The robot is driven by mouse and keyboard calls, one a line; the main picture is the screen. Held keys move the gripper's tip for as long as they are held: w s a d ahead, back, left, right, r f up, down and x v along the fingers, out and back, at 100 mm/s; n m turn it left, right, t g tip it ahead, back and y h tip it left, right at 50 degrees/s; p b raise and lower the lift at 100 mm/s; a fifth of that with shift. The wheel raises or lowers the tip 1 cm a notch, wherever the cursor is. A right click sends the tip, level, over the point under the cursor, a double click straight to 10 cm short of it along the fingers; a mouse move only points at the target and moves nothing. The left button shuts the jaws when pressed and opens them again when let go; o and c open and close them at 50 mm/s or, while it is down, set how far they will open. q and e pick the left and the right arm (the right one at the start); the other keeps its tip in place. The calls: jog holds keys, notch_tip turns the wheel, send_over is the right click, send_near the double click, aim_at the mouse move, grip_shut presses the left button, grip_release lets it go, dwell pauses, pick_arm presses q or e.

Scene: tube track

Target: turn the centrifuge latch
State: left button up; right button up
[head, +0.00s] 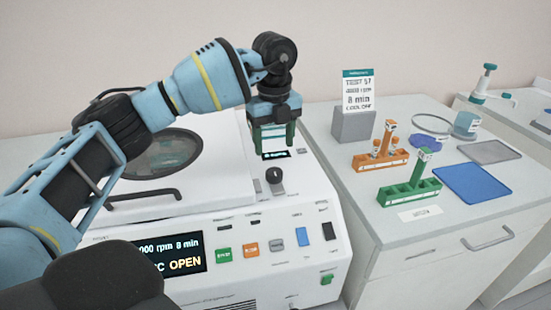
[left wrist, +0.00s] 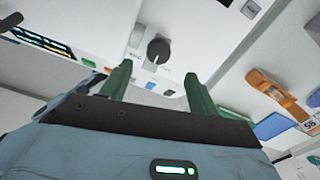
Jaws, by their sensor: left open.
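The centrifuge (head: 215,200) is a white machine on the left, with a round-windowed lid and a dark handle (head: 145,195) partly behind my left arm. Its latch is a black round knob (head: 274,175) on the top, right of the lid. The knob also shows in the left wrist view (left wrist: 158,50), with a light pointer mark on it. My left gripper (head: 272,142) has green fingers and is open and empty. It hangs just behind the knob in the head view, apart from it. In the left wrist view the knob lies beyond the gap between the fingertips (left wrist: 158,72).
The front panel display (head: 180,255) reads "OPEN", beside several coloured buttons. On the bench to the right stand an orange rack (head: 378,158), a green rack (head: 408,193), a grey block with a sign (head: 353,126) and a blue mat (head: 472,184). A gap separates bench and centrifuge.

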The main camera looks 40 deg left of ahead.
aim_at(274, 171)
pick_arm(q)
jog(key=shift+s+d+r, duration=0.1)
jog(key=shift+s, duration=0.05)
jog(key=shift+s+f, duration=0.1)
jog(key=shift+f, duration=0.15)
notch_tip(274, 171, down, 7)
jog(key=shift+f, duration=0.15)
jog(key=c, duration=1)
